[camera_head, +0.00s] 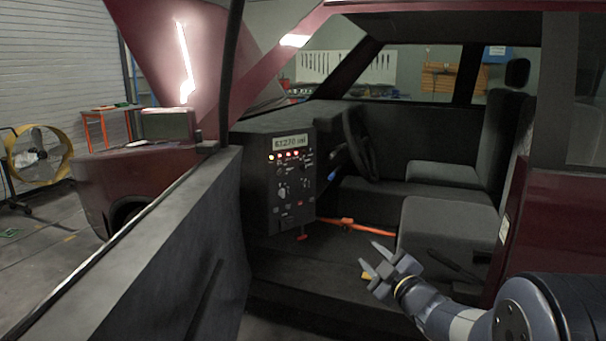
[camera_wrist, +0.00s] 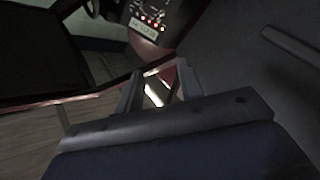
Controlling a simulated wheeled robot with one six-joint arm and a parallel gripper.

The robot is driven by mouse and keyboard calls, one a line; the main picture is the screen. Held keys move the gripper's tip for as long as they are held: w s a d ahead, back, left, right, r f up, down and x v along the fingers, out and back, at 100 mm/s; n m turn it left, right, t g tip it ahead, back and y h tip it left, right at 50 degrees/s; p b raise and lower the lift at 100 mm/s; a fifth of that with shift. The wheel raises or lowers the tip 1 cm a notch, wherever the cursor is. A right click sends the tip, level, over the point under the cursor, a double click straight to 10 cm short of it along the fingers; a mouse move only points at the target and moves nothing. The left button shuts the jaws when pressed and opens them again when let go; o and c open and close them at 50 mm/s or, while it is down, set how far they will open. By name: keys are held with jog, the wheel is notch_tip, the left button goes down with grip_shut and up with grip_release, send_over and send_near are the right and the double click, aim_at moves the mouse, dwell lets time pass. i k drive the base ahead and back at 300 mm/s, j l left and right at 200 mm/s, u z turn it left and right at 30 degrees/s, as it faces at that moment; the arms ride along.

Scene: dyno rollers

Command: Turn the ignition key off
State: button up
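The dark control panel (camera_head: 292,178) stands inside the car at the left of the cab, with a lit mileage display (camera_head: 289,142), a row of red and white lights, and several knobs and switches. I cannot tell which small part on it is the ignition key. The panel also shows at the top of the wrist view (camera_wrist: 150,14), tilted, with its display and lights. My gripper (camera_head: 376,262) is open and empty, in front of the seat, to the right of and lower than the panel, clear of it. Its two fingers stand apart in the wrist view (camera_wrist: 158,88).
The open door (camera_head: 160,250) fills the left front. A steering wheel (camera_head: 358,145) is right of the panel. An orange bar (camera_head: 355,226) lies low behind my gripper. The near seat (camera_head: 445,222) is beside my gripper. Free air lies between my gripper and the panel.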

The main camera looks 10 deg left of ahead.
aim_at(280, 172)
jog(key=i+l+u, duration=0.1)
jog(key=i, duration=0.25)
jog(key=i+l+u, duration=0.1)
jog(key=i, duration=0.3)
jog(key=i+l+u, duration=0.1)
jog(key=i, duration=0.25)
jog(key=i+j+u, duration=0.1)
jog(key=i+j, duration=0.5)
jog(key=j, duration=0.1)
